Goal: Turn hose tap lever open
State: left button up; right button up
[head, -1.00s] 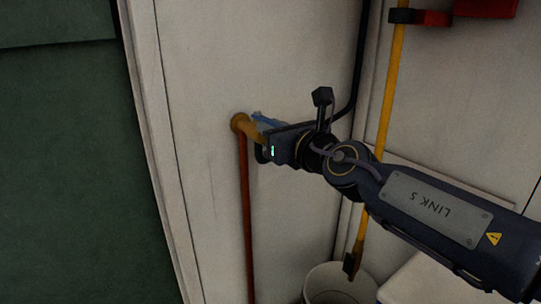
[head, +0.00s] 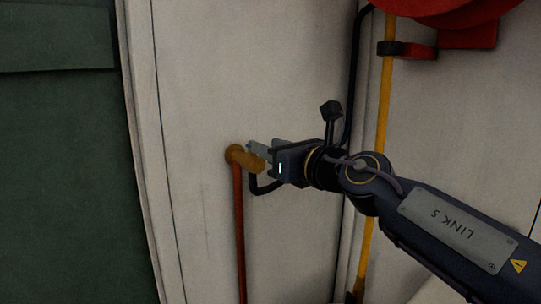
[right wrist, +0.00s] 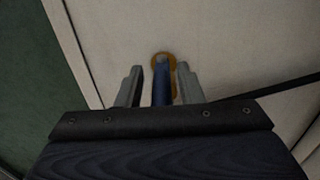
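The brass tap (head: 248,159) sticks out from the pale wall panel on top of a reddish-brown pipe (head: 240,235). Its round brass base (right wrist: 163,57) shows in the right wrist view. The blue tap lever (right wrist: 162,85) points toward my wrist there and stands between the two grey fingers of my right gripper (right wrist: 158,86), with a narrow gap on each side. In the head view the lever is hidden by the fingers of my right gripper (head: 264,149), which reach over the tap from the right. My left gripper is out of view.
A yellow pole (head: 382,120) and a red reel (head: 445,10) are at the right. A dark green panel (head: 60,170) fills the left. The wall around the tap is otherwise clear.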

jog(key=shift+o, duration=0.4)
jog(key=shift+w+f, duration=0.2)
jog(key=shift+f, duration=0.15)
jog(key=p+v, duration=0.1)
jog(key=v, duration=0.6)
jog(key=shift+s+d, duration=0.15)
jog(key=shift+s, duration=0.2)
